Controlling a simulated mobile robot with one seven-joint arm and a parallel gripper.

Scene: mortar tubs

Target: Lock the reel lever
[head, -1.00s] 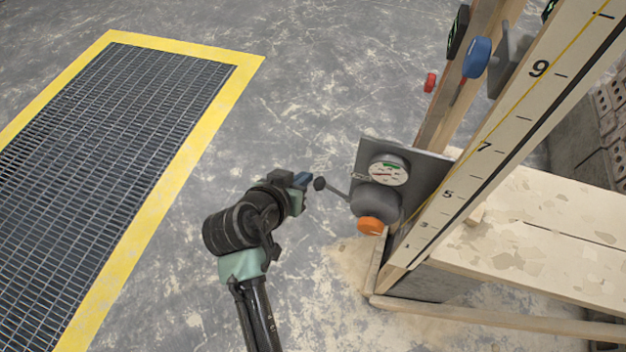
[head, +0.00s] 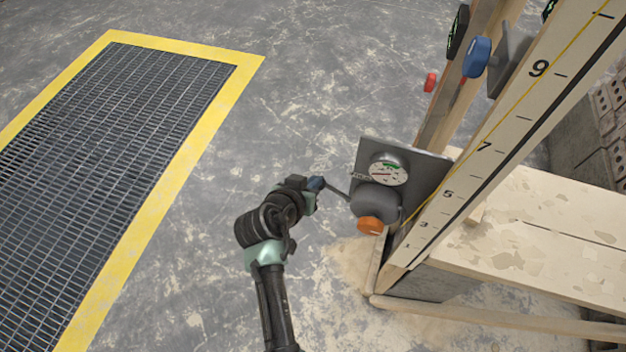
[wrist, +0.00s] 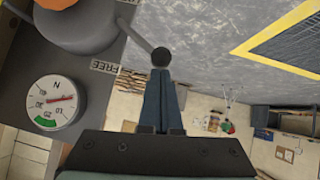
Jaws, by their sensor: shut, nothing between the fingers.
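The reel (head: 376,200) is a grey drum with an orange button (head: 369,226), mounted on a grey plate. Its thin lever (head: 337,191) sticks out to the left. In the wrist view, the lever (wrist: 137,35) ends in a dark round knob (wrist: 160,57), and a FREE label (wrist: 108,67) is on the plate beside the lever. My gripper (head: 317,184) is shut and empty, its blue fingertips at the lever's end. In the wrist view, the closed fingertips (wrist: 160,73) are right at the knob; I cannot tell whether they touch. In the head view, the knob is hidden by the fingers.
A round gauge (head: 388,173) with a red needle and green band sits above the drum. A numbered board (head: 485,150) and wooden posts rise on the right, beside a wooden platform (head: 530,230). A yellow-edged floor grate (head: 110,130) lies left. Floor between is clear.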

